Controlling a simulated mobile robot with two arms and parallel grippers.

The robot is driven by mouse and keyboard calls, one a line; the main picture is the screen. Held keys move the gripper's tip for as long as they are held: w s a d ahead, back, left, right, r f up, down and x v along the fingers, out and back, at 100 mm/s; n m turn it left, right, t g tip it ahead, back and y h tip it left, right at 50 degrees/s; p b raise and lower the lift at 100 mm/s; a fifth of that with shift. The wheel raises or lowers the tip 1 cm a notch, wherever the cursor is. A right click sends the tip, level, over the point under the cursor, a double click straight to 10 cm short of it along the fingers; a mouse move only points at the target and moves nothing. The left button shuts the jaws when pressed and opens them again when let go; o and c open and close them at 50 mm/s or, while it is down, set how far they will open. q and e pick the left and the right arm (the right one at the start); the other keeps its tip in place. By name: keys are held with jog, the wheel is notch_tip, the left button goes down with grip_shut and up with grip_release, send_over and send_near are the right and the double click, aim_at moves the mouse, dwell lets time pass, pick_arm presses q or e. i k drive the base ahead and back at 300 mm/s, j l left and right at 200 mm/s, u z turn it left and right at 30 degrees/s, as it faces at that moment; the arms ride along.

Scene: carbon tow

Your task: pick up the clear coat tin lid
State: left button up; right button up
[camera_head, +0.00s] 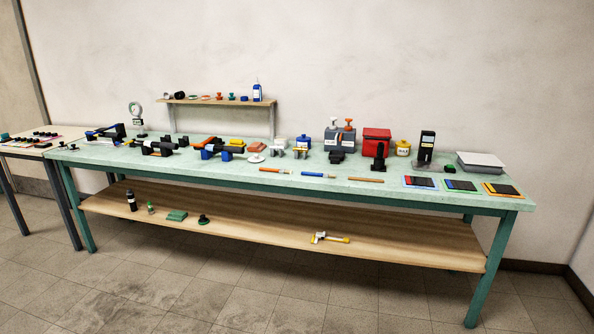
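I cannot tell for sure which thing is the clear coat tin lid. A small tin with a blue top (304,142) stands at the back middle of the green workbench (330,181). A yellow tin (403,148) with a pale label stands farther right, beside a red box (377,141). A flat white disc (256,158) lies nearer the front, left of the middle. The labels are too small to read surely. Neither of my grippers is in view.
A raised wooden shelf (217,102) holds small bottles and parts behind the bench. Clamps, tools and coloured pads crowd the benchtop. A wooden lower shelf (270,228) holds a few items. A side table (54,145) stands at left. The floor in front is clear.

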aim_at(255, 158)
jog(key=i+j, duration=0.15)
jog(key=i, duration=0.5)
jog(key=i+j+u, duration=0.1)
jog(key=i, duration=0.55)
jog(key=i+j, duration=0.15)
jog(key=i, duration=0.45)
